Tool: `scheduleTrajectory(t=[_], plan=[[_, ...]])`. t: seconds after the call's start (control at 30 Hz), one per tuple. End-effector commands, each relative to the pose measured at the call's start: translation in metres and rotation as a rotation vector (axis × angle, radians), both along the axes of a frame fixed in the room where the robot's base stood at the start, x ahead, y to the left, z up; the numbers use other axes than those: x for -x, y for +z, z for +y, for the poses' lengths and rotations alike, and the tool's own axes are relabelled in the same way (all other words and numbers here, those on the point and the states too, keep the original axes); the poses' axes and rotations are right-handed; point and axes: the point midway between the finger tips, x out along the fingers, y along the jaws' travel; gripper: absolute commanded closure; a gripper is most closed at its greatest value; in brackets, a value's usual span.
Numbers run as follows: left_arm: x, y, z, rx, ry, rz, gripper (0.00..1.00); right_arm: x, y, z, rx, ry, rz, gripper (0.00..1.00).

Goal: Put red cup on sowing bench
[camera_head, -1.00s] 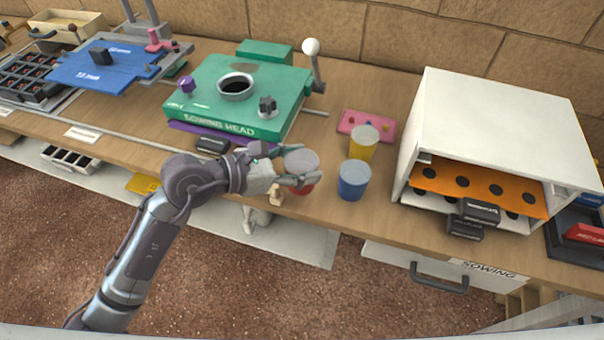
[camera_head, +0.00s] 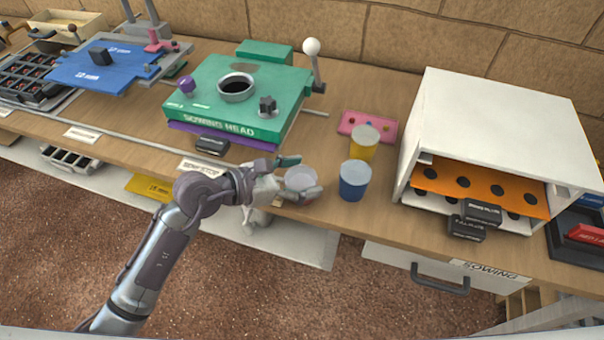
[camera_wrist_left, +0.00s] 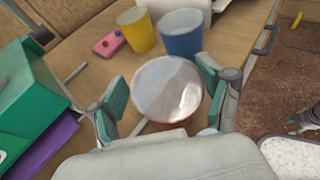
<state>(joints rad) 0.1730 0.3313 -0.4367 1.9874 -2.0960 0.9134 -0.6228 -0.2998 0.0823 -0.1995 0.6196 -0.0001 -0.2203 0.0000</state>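The red cup (camera_head: 299,178), with a pale top, is at the front of the wooden sowing bench (camera_head: 385,222), left of the blue cup (camera_head: 354,180). My left gripper (camera_head: 301,176) has its fingers spread on either side of the red cup. In the left wrist view the red cup (camera_wrist_left: 168,90) is between the two finger pads, with a narrow gap at the left pad; contact on the right is unclear. The cup's lower part is mostly hidden, so I cannot tell whether it touches the bench. A grey part at the wrist view's right edge may be my right gripper (camera_wrist_left: 304,120).
A yellow cup (camera_head: 364,142) and a pink tray (camera_head: 369,123) stand behind the blue cup. A white box with an orange shelf (camera_head: 480,190) is to the right. The green sowing head (camera_head: 215,105) is to the left. The bench's front edge is close to the red cup.

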Motion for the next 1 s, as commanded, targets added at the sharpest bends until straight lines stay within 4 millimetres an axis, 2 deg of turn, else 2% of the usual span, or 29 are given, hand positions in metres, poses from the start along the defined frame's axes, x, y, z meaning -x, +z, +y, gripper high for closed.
scheduleTrajectory(t=[0.27, 0.4, 0.57, 0.8, 1.0], plan=[[0.0, 0.0, 0.0, 0.0, 0.0, 0.0, 0.12, 0.001, 0.0, 0.003, -0.003, 0.0, 0.001, 0.6], [0.0, 0.007, 0.0, 0.0, 0.0, 0.0, 0.12, 0.001, 0.005, 0.004, -0.005, 0.0, 0.001, 0.6], [0.011, 0.011, 0.022, -0.005, 0.001, -0.001, 0.12, 0.001, 0.0, 0.005, -0.006, 0.001, 0.001, 0.6], [0.033, 0.028, 0.067, -0.005, 0.002, -0.002, 0.12, 0.001, -0.007, 0.005, -0.005, 0.0, 0.0, 0.6], [0.047, 0.039, 0.092, -0.003, 0.001, 0.0, 0.12, 0.001, -0.012, 0.004, -0.005, -0.001, 0.0, 0.6]])
